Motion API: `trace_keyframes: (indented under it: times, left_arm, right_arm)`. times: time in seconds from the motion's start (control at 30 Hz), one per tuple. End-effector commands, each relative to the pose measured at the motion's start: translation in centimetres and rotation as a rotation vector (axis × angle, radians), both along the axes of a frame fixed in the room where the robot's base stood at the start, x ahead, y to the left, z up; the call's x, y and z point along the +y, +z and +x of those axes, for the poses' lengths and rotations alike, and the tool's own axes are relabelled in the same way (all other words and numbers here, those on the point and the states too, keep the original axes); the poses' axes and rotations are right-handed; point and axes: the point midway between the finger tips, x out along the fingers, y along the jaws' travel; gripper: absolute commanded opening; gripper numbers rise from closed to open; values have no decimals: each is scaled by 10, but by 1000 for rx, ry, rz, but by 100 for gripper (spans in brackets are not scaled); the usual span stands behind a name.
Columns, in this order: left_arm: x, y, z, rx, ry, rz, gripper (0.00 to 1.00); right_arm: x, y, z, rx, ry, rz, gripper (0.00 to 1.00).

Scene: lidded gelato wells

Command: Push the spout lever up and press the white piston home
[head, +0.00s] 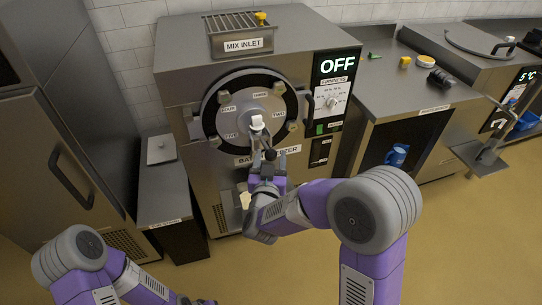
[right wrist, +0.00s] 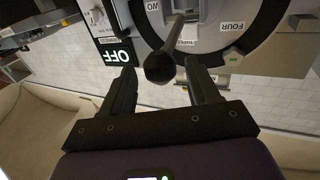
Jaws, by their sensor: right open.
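The spout lever (head: 269,154) is a dark rod with a black ball knob, sticking out below the centre of the freezer's round door (head: 236,92). The white piston (head: 257,122) is a pale cap above the lever, standing out from the door. My right gripper (head: 267,171) is just below the lever knob. In the right wrist view the knob (right wrist: 160,68) shows between the two spread fingers, with a gap on both sides. The right gripper is open and holds nothing. My left gripper (head: 196,300) shows only as a dark bit at the bottom edge; its fingers cannot be made out.
The freezer's display (head: 339,66) reads OFF. A dial (head: 331,101) and green switch are at the door's right. A low steel cabinet (head: 160,185) stands left, and a counter with an open bay holding a blue mug (head: 396,155) right. Clear floor lies in front.

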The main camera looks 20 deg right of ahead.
Motion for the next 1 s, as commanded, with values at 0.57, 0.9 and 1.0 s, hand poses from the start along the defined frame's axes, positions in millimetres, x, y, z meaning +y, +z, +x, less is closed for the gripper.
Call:
trace_keyframes:
  times: [0.57,0.9,1.0]
  left_arm:
    - [0,-4,0,0,0,0,62]
    - [0,-4,0,0,0,0,62]
    - [0,-4,0,0,0,0,62]
  right_arm:
    - [-8,-1,21,1,2,-1,50]
    - [-8,-1,21,1,1,-1,0]
    - [-8,-1,21,1,0,-1,0]
